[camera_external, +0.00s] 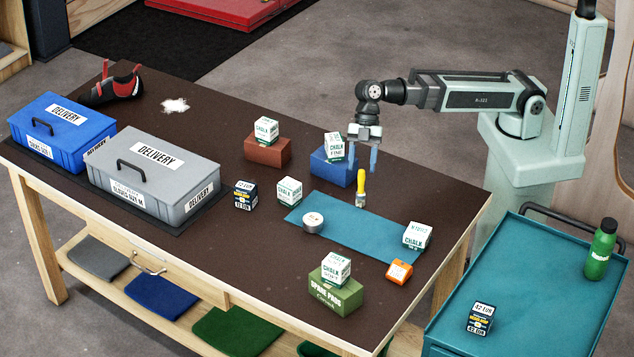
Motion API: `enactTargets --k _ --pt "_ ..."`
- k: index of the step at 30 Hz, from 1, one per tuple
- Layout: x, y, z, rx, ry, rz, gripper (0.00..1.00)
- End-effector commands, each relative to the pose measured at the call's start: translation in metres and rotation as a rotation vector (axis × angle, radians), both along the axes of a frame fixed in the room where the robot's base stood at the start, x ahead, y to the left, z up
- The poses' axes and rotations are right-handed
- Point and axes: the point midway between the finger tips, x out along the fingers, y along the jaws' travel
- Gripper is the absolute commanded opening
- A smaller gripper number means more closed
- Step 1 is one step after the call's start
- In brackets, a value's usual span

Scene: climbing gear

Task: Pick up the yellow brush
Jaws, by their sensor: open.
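The yellow brush (361,185) is small, with a yellow handle and a pale lower end. It appears roughly upright at the back edge of the teal mat (381,235) on the dark table. The brush looks unobstructed.
Close by, a blue block (333,167) carries a chalk box (334,146). A white chalk box (289,191), a round tin (313,223), another chalk box (417,235) and an orange box (399,271) stand around. Grey (153,176) and blue (62,130) cases sit left.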

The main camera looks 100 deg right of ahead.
Motion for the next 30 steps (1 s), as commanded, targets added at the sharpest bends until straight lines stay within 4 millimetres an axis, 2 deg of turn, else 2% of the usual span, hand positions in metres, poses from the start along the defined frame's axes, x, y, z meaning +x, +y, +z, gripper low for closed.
enactTargets --k 5,16,25,30 --pt "0.001 0.003 -0.007 -0.001 0.001 0.001 0.53" --pt "0.007 0.021 -0.041 -0.001 0.002 0.001 0.53" --pt "0.008 0.024 -0.046 -0.001 0.001 -0.001 0.53" --pt "0.007 0.024 -0.046 -0.001 0.001 -0.001 0.37"
